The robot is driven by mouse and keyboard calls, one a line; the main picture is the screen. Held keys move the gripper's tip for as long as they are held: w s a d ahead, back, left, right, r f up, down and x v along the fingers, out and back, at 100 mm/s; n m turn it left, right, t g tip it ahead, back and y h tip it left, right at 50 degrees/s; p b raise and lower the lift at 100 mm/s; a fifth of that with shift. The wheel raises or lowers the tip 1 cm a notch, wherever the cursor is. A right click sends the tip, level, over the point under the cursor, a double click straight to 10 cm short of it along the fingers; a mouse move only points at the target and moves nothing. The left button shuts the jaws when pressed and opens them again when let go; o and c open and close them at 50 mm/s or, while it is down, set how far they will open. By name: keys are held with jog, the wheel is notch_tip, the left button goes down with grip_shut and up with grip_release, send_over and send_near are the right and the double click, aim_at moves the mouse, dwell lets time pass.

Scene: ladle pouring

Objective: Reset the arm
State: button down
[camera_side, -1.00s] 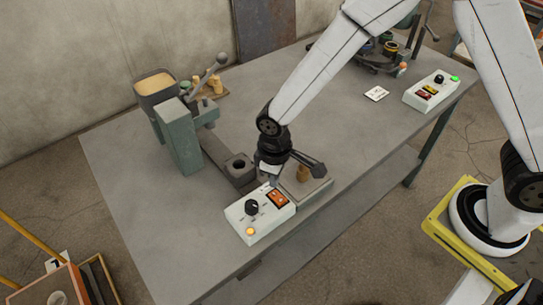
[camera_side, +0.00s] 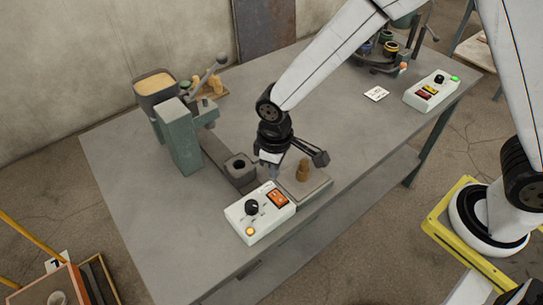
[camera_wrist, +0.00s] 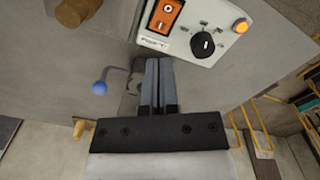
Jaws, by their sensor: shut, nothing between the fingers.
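My gripper (camera_side: 271,170) points down just behind the white control box (camera_side: 260,212) near the table's front edge. In the wrist view the two fingers of my gripper (camera_wrist: 158,64) lie together, shut and empty. The control box (camera_wrist: 205,25) has a black knob, an orange lit button and an orange rocker switch panel. My gripper is beside the box; I cannot tell whether it touches it.
The grey table (camera_side: 140,225) bears a green machine (camera_side: 180,140) with a tan-filled hopper at left. A brown piece (camera_side: 303,170) stands on a plate right of my gripper. A second white control box (camera_side: 432,92) and a white card (camera_side: 376,93) lie at right.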

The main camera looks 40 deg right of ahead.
jog(key=s+d+r+m+t, duration=0.1)
jog(key=s+d+r+m, duration=0.2)
jog(key=d, duration=0.6)
jog(key=s+d+r+m+t, duration=0.1)
jog(key=s+d+r+m, duration=0.2)
jog(key=d, duration=0.6)
jog(key=shift+s+r+t, duration=0.3)
jog(key=shift+s+r, duration=0.2)
jog(key=shift+s, duration=0.45)
